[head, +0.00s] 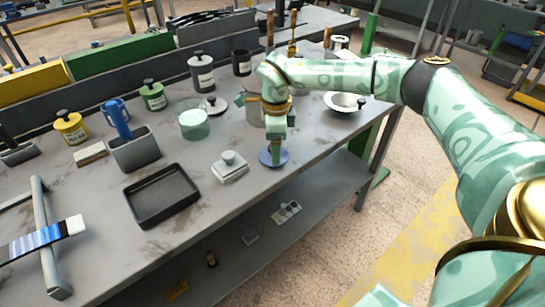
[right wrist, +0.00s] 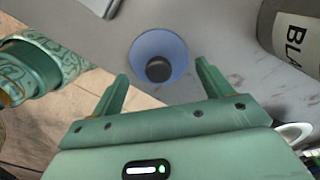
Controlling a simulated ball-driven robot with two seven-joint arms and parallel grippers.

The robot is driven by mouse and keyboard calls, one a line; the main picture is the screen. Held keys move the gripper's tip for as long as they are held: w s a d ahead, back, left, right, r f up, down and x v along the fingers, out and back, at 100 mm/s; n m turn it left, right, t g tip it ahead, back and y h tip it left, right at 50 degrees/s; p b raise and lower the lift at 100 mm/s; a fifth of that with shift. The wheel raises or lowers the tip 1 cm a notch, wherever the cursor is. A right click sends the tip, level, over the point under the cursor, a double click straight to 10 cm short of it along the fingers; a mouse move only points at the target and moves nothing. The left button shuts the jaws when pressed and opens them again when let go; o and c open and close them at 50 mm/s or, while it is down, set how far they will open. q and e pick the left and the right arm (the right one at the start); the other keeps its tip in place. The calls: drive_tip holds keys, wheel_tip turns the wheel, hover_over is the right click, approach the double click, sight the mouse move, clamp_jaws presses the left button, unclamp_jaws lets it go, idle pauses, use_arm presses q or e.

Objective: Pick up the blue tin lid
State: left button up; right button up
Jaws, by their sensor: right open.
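The blue tin lid (head: 266,158) lies flat on the grey bench near its front edge in the head view. It also shows in the right wrist view (right wrist: 145,50) as a blue disc with a black knob. My right gripper (head: 278,158) points down over the lid and hides part of it. In the right wrist view my right gripper (right wrist: 162,74) is open, and its fingers are apart with nothing between their tips. The lid appears just beyond the fingertips, roughly centred between them. My left gripper is not in view.
A white box with a knob (head: 230,168) and a black tray (head: 160,196) stand left of the lid. A labelled grey can (right wrist: 293,35) is close on the right in the wrist view.

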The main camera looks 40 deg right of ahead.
wheel_tip(320, 180, down, 3)
drive_tip(key=shift+r+b, duration=0.1)
drive_tip(key=shift+b, duration=0.2)
drive_tip(key=c, duration=0.7)
drive_tip(key=shift+o, duration=0.2)
drive_tip(key=shift+r, duration=0.1)
